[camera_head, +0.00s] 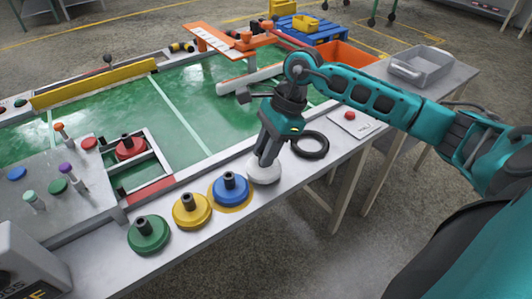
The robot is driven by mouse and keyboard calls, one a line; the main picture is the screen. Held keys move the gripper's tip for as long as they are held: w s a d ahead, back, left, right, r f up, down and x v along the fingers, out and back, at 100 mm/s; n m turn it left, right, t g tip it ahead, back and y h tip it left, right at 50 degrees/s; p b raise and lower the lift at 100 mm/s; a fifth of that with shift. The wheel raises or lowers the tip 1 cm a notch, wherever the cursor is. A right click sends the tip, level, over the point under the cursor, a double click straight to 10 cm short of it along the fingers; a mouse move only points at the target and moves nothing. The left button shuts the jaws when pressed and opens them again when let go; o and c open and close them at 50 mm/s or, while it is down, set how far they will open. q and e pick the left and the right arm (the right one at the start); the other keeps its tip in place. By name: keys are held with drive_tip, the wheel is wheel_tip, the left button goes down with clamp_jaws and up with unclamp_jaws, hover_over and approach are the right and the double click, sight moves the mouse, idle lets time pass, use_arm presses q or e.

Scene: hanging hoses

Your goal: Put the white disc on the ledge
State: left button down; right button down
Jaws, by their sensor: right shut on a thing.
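The white disc (264,173) is at the near ledge (182,247) of the green table, just right of the blue disc. My right gripper (267,158) points down from above and is shut on the white disc, hiding its top middle. The disc looks about level; I cannot tell whether its underside touches the ledge. On the ledge to its left stand a blue disc (231,192), a yellow disc (192,211) and a green disc (148,236), each with a dark knob. My left gripper is not in view.
A black ring (310,145) lies close to the right of my gripper. Beyond it are a flat plate with a red button (351,121) and a grey tray (420,66). A red disc (131,149) sits in a frame at left. The green surface (190,120) is mostly clear.

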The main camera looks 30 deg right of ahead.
drive_tip(key=shift+f, duration=0.5)
drive_tip(key=shift+f, duration=0.15)
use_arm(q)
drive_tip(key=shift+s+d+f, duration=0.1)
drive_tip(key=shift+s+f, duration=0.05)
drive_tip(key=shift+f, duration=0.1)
use_arm(e)
drive_tip(key=c, duration=0.9)
unclamp_jaws()
drive_tip(key=shift+c, duration=0.2)
drive_tip(key=shift+r, duration=0.25)
use_arm(q)
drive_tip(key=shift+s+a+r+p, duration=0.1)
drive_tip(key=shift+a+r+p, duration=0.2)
drive_tip(key=shift+p, duration=0.25)
use_arm(e)
drive_tip(key=v, duration=1.2)
drive_tip(key=shift+s, duration=0.1)
